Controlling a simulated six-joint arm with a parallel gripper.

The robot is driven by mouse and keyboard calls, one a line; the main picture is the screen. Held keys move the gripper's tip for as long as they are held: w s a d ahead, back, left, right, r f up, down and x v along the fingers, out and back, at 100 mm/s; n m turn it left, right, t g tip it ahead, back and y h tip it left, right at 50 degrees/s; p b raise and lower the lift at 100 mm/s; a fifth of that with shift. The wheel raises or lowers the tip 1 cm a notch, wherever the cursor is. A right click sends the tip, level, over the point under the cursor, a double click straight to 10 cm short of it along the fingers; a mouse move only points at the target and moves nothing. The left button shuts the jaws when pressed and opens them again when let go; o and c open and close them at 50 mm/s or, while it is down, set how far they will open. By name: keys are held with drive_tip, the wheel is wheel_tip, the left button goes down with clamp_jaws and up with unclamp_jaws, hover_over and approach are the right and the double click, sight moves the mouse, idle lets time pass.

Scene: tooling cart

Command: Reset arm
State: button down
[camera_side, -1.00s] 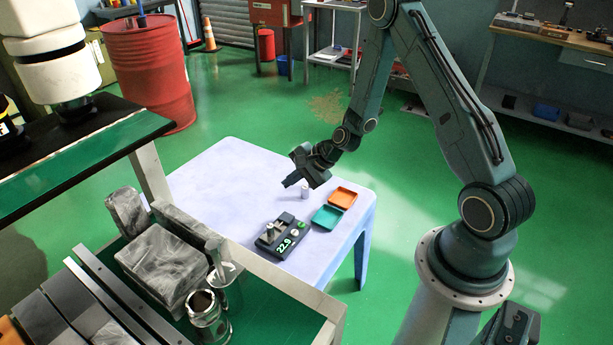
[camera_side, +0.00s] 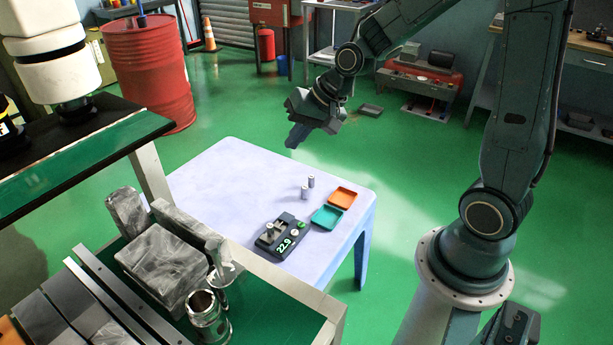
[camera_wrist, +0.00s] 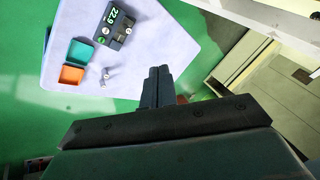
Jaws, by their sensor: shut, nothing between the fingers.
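My gripper (camera_side: 291,143) is raised above the far edge of the pale table (camera_side: 225,190), clear of everything on it. In the wrist view the fingers of my gripper (camera_wrist: 160,72) are together with nothing between them. Two small grey cylinders (camera_side: 307,187) stand on the table; they also show in the wrist view (camera_wrist: 106,75). To their right are an orange tray (camera_side: 342,198) and a teal tray (camera_side: 326,217), both looking empty. A dark device (camera_side: 281,237) with a green "22.9" display is near the table's front edge.
A cart (camera_side: 327,305) with metal blocks and steel cylinders stands at the front left. A dark-topped bench (camera_side: 100,150) is at the left. A red drum (camera_side: 148,70) is behind it. The air above the table's middle is free.

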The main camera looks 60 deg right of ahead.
drive_tip(key=s+a+r+n+h, duration=0.1)
drive_tip(key=s+r+n, duration=0.2)
drive_tip(key=s, duration=0.7)
drive_tip(key=s+a+r+n+h, duration=0.1)
drive_tip(key=s+r+n, duration=0.3)
drive_tip(key=s+r, duration=0.4)
drive_tip(key=shift+s+a+n, duration=0.2)
drive_tip(key=shift+s+n, duration=0.1)
drive_tip(key=shift+s, duration=0.85)
